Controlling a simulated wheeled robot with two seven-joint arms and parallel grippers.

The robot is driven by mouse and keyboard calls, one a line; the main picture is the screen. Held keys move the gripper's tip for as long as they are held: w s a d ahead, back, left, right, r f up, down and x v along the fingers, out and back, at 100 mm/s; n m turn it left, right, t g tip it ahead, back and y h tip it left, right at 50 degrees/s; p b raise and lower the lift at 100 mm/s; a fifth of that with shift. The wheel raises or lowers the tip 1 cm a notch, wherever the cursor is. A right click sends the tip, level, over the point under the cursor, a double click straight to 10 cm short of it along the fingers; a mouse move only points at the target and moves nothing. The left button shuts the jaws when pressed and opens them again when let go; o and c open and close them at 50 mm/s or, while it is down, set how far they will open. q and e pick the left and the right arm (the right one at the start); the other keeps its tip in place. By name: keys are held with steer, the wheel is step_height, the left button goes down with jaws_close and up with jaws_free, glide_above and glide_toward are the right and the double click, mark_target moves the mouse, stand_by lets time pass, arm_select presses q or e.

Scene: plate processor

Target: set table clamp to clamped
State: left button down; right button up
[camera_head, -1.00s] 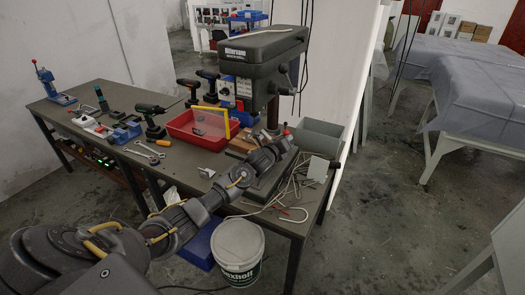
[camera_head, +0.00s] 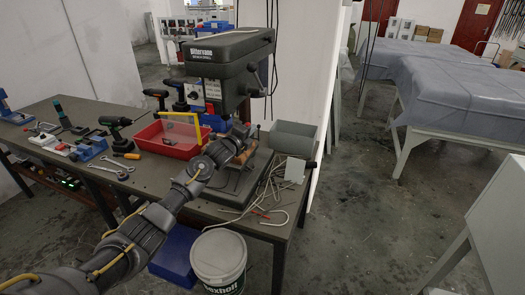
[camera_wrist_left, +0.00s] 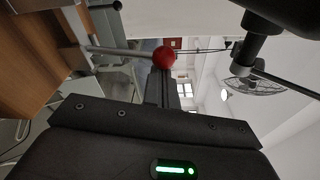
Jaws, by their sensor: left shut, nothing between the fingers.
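The clamp's lever shows in the left wrist view as a thin metal rod ending in a red ball knob (camera_wrist_left: 163,57). My left gripper (camera_wrist_left: 165,92) is shut and empty, its dark fingers pointing up the picture at the knob. The fingertips are very close to the knob; I cannot tell whether they touch it. In the head view my left gripper (camera_head: 240,136) is beneath the head of the drill press (camera_head: 228,65), over the press table. My arm and gripper hide most of the clamp there. My right gripper is not in view.
A wooden block (camera_wrist_left: 30,50) lies beside the lever. The black drill chuck (camera_wrist_left: 262,35) hangs close on the right. A red tray (camera_head: 170,148) with a yellow handle, a grey bin (camera_head: 292,138) and loose cables surround the press. A white bucket (camera_head: 218,262) stands below the bench edge.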

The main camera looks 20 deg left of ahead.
arm_select(q)
steer(key=shift+r, duration=0.1)
stand_by(0.5)
steer(key=s+d+b, duration=0.1)
steer(key=s+b, duration=0.2)
steer(key=s, duration=0.6)
steer(key=shift+s+d+f, duration=0.15)
steer(key=shift+d+f, duration=0.2)
steer(key=shift+d, duration=0.1)
